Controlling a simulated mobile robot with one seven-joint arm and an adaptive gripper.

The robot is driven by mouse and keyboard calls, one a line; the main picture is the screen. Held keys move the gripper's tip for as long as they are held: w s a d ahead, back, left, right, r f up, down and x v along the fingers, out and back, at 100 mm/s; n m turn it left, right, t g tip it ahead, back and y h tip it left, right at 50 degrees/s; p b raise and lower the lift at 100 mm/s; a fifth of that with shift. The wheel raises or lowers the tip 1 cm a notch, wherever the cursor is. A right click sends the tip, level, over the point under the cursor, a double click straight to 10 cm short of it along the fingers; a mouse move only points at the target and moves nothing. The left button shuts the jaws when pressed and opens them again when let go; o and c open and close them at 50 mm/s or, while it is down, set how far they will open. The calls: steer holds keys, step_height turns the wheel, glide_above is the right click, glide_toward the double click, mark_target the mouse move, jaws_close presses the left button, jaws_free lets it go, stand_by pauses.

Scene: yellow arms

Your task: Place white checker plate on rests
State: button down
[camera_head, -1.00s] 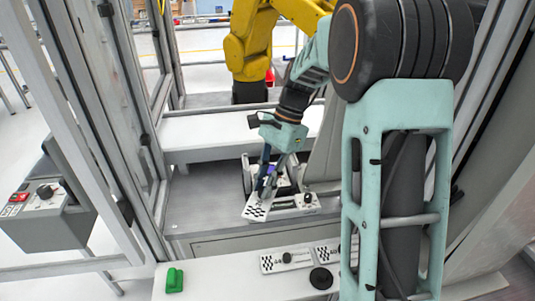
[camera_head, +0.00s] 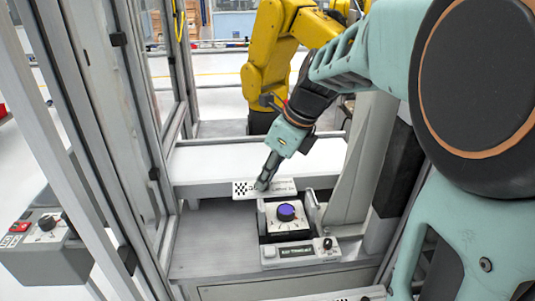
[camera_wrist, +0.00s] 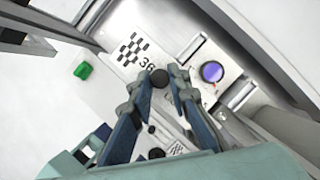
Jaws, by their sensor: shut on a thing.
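My gripper (camera_head: 262,187) is shut on the black knob (camera_wrist: 160,78) of the white checker plate (camera_head: 283,187) and holds it near the white shelf's front edge in the head view. The plate's black-and-white checker patch (camera_wrist: 131,47) and the number 36 show in the wrist view, up and left of the fingers. In the head view the plate is just behind a fixture with a purple round lens (camera_head: 286,212) and short grey side uprights (camera_head: 312,207). Whether the plate touches anything below it cannot be told.
The white shelf (camera_head: 215,160) is clear behind the plate. A yellow robot arm (camera_head: 262,85) stands beyond it. A label panel with a knob (camera_head: 327,244) lies in front of the fixture. A control box (camera_head: 38,245) and metal frame posts stand left. A green block (camera_wrist: 83,69) shows in the wrist view.

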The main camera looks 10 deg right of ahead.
steer(key=shift+w+d+f, duration=1.2)
steer(key=shift+w+f, duration=0.1)
steer(key=shift+f, duration=0.6)
steer(key=shift+w+d+f, duration=1.25)
steer(key=shift+w+f, duration=0.05)
steer(key=shift+f, duration=0.65)
steer(key=shift+w+d+f, duration=1.2)
steer(key=shift+w+f, duration=0.1)
steer(key=shift+f, duration=0.6)
steer(key=shift+f, duration=0.15)
steer(key=c, duration=1.8)
jaws_free()
steer(key=v, duration=1.2)
steer(key=shift+p, duration=0.35)
